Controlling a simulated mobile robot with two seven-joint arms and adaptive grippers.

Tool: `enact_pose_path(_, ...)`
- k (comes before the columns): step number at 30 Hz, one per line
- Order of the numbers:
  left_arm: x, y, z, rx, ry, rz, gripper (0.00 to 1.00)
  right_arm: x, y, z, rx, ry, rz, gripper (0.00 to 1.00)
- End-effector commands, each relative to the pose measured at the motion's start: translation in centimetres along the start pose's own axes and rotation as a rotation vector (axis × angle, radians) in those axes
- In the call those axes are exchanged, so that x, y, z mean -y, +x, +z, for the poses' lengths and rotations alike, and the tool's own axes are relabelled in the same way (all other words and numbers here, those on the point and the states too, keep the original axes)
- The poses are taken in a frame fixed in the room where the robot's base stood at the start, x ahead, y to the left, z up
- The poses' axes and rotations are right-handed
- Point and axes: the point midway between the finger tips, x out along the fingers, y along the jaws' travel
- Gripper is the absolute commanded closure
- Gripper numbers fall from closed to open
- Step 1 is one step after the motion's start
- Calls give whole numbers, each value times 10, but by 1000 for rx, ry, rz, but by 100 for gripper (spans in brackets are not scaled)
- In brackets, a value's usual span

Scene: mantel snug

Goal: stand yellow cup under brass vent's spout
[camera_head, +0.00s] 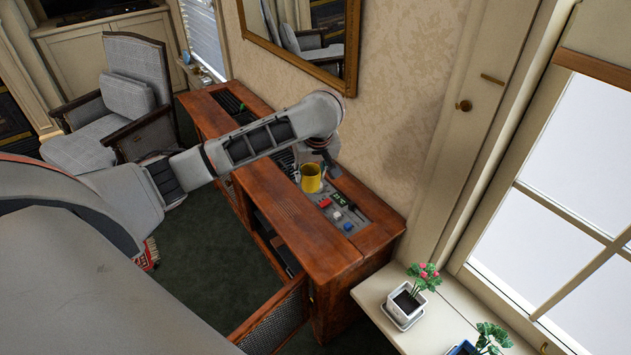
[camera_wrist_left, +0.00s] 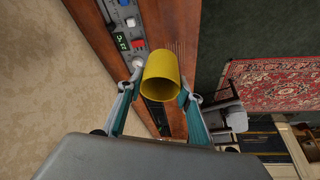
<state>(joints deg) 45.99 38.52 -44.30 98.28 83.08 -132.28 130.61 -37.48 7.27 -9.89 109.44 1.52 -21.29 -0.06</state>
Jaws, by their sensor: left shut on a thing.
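The yellow cup (camera_head: 311,178) is held above the control panel of the wooden cabinet. My left gripper (camera_head: 318,160) reaches it from above, its fingers partly hidden by the wrist. In the left wrist view the yellow cup (camera_wrist_left: 160,76) sits between the two fingers of my left gripper (camera_wrist_left: 160,88), which is shut on it, and its round mouth faces the camera. I cannot make out a brass vent or spout in either view. My right gripper is not in view.
The long wooden cabinet (camera_head: 300,237) has a recessed panel with a red button (camera_head: 325,203), a blue button (camera_head: 348,226) and a small green display. A gold-framed mirror (camera_head: 348,60) hangs behind. Potted plants (camera_head: 408,299) stand on a white sill at right. A grey armchair (camera_head: 90,135) stands left.

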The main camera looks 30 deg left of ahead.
Motion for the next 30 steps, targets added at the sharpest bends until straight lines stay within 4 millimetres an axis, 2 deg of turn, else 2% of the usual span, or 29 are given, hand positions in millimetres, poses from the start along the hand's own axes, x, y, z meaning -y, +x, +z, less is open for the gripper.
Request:
enact_pose_path(8, -1, -12, -3, -1, 11, 5, 81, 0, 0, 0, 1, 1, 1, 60)
enact_pose_path(12, -11, -35, 7, -6, 111, 49, 81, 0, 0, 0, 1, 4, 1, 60)
enact_pose_path(16, -19, -69, 35, -8, 290, 121, 81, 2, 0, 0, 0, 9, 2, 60)
enact_pose_path(21, -14, -106, 84, -4, 523, 216, 81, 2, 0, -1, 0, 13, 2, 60)
enact_pose_path(27, 3, -128, 127, 0, 702, 289, 81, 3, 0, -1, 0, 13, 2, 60)
enact_pose_path(30, 8, -134, 138, 0, 744, 307, 81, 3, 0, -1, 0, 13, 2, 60)
